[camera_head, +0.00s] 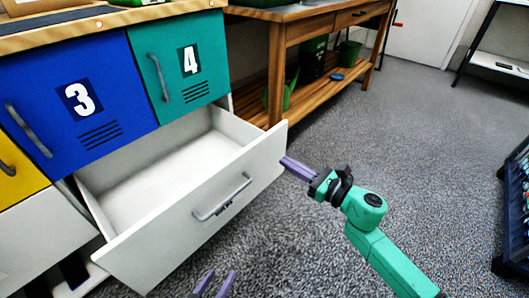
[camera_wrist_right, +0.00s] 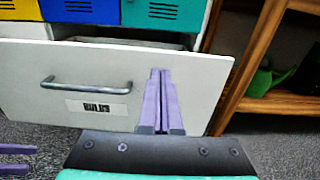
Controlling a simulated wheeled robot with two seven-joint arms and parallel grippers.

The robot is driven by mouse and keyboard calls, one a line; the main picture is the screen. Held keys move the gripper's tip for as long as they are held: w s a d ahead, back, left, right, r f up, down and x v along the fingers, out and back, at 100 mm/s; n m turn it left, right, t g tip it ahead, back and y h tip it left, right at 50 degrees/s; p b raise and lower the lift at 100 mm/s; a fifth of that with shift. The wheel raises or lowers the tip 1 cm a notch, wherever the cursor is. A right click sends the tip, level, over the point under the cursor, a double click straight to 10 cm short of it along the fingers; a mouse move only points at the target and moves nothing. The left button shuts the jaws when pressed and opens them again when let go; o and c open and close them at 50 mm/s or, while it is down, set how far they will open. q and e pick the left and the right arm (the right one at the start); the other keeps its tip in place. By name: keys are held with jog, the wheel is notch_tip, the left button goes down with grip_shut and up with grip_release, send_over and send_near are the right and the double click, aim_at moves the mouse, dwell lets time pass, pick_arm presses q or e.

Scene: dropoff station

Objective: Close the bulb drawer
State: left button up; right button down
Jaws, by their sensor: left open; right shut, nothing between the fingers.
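The white bulb drawer (camera_head: 160,249) stands pulled out under lockers 3 and 4, and its visible interior looks empty. Its front shows in the right wrist view (camera_wrist_right: 50,63), with a grey bar handle (camera_wrist_right: 90,84) and a small label (camera_wrist_right: 97,107). My right gripper (camera_head: 284,161) is shut and empty, its purple fingertips at the right end of the drawer front. The fingers also show shut in the right wrist view (camera_wrist_right: 160,72); I cannot tell whether they touch the front. My left gripper (camera_head: 216,278) is open at the bottom edge, in front of the drawer and below its handle.
The blue locker 3 (camera_head: 60,110) and green locker 4 (camera_head: 200,62) are closed above the drawer. A wooden workbench (camera_head: 278,70) stands close behind the drawer's right end. A dark crate (camera_head: 515,210) is at the far right. The carpet between is clear.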

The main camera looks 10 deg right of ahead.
aim_at(257, 144)
pick_arm(q)
jog(key=shift+f+b, duration=0.3)
jog(key=shift+f, duration=0.15)
pick_arm(e)
jog(key=x, duration=0.9)
jog(key=shift+w, duration=0.1)
